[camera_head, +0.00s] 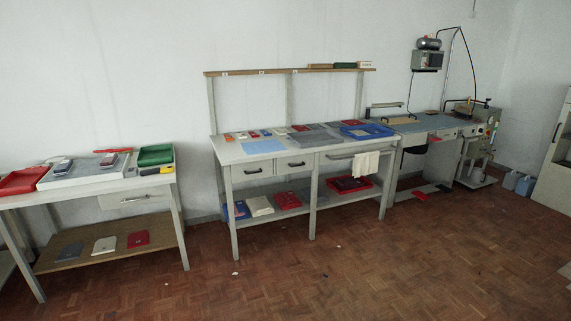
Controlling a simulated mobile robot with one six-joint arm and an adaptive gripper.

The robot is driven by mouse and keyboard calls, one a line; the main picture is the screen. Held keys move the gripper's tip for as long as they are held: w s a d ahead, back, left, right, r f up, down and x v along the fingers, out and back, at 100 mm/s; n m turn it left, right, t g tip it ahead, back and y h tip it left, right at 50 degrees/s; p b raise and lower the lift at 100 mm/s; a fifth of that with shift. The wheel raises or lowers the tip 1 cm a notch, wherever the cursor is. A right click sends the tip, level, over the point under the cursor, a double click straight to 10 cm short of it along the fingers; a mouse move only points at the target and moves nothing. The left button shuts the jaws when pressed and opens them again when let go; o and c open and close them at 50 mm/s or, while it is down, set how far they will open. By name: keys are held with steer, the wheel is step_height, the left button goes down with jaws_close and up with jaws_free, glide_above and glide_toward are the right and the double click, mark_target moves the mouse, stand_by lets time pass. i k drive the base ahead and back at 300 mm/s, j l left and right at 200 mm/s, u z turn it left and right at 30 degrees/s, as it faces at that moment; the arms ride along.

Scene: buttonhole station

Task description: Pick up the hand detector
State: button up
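I cannot single out the hand detector with certainty at this distance. A long thin red object (113,150) lies at the back of the left table (108,190), left of a green tray; its shape could fit a hand-held detector. Small dark-topped items (62,167) and (108,160) lie on a pale board on the same table. Several small red, white and orange items lie on the middle table (228,155), too small to name. My gripper is not in view, and nothing is seen held.
A red tray (20,181) and the green tray (156,155) stand on the left table. A blue tray (366,131) is on the middle table, under a raised shelf (290,70). A sewing station (430,123) stands at the right. The wooden floor (300,280) in front is mostly clear.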

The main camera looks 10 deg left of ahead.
mark_target(168, 169)
steer(key=i+j+u, duration=0.4)
steer(key=i, duration=0.25)
steer(key=i+u, duration=0.4)
steer(key=i, duration=0.2)
steer(key=i+u, duration=0.4)
steer(key=i, duration=0.3)
steer(key=i+u, duration=0.2)
steer(key=i, duration=0.3)
steer(key=i+u, duration=0.15)
steer(key=i, duration=0.35)
steer(key=i+l+u, duration=0.2)
steer(key=i, duration=0.3)
steer(key=i+l+u, duration=0.15)
steer(key=i, duration=0.35)
steer(key=i+l+u, duration=0.1)
steer(key=i+u, duration=0.3)
steer(key=i, duration=0.65)
